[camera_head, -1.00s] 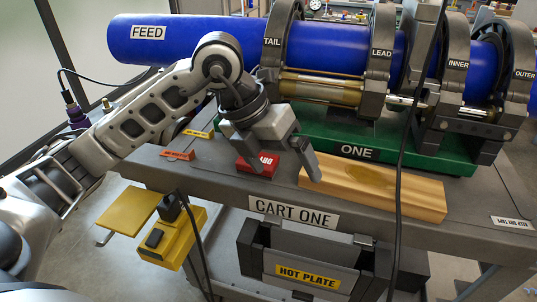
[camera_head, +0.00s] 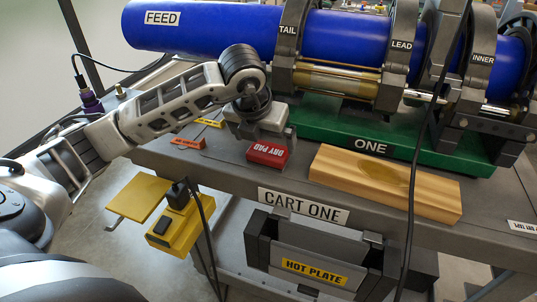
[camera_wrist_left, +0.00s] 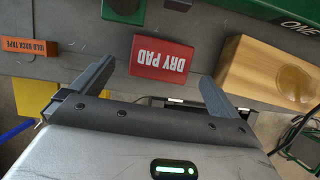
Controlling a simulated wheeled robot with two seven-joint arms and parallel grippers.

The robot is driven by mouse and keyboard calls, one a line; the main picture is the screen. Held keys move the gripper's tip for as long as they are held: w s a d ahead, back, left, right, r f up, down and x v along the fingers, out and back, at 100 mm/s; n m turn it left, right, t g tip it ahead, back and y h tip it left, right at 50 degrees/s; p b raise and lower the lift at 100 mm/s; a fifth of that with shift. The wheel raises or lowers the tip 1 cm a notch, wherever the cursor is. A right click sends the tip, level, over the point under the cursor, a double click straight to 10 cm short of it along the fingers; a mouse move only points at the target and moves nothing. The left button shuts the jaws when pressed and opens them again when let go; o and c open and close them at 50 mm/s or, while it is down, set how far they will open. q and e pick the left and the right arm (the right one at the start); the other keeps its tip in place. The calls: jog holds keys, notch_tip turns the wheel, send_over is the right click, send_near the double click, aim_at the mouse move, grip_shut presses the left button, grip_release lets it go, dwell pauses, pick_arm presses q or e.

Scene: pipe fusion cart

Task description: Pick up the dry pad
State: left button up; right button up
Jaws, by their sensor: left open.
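The dry pad is a small red block with white "DRY PAD" lettering (camera_head: 267,153), lying on the grey cart top near its front edge. My left gripper (camera_head: 262,132) is just behind and above the pad in the head view, its fingers largely hidden there. In the left wrist view the fingers (camera_wrist_left: 157,78) are spread wide and empty. The dry pad (camera_wrist_left: 161,58) shows between and a little beyond the fingertips, apart from both, its lettering upside down. My right gripper is not in view.
A wooden block (camera_head: 340,177) lies right of the pad. An orange labelled block (camera_head: 188,143) and a yellow one (camera_head: 210,123) lie left. The green base (camera_head: 330,125) carries clamps and the blue pipe (camera_head: 215,30) behind. A black cable (camera_head: 412,200) hangs in front.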

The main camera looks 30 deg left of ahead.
aim_at(268, 151)
pick_arm(q)
jog(key=x, duration=0.4)
jog(key=shift+f, duration=0.4)
jog(key=c, duration=0.9)
jog(key=shift+r, duration=0.1)
jog(key=shift+w+r, duration=0.1)
jog(key=shift+r, duration=0.45)
jog(key=s+d+r, duration=0.5)
jog(key=s+r, duration=0.6)
jog(key=s, duration=0.2)
jog(key=shift+r, duration=0.4)
jog(key=shift+o, duration=0.4)
jog(key=shift+s, duration=0.1)
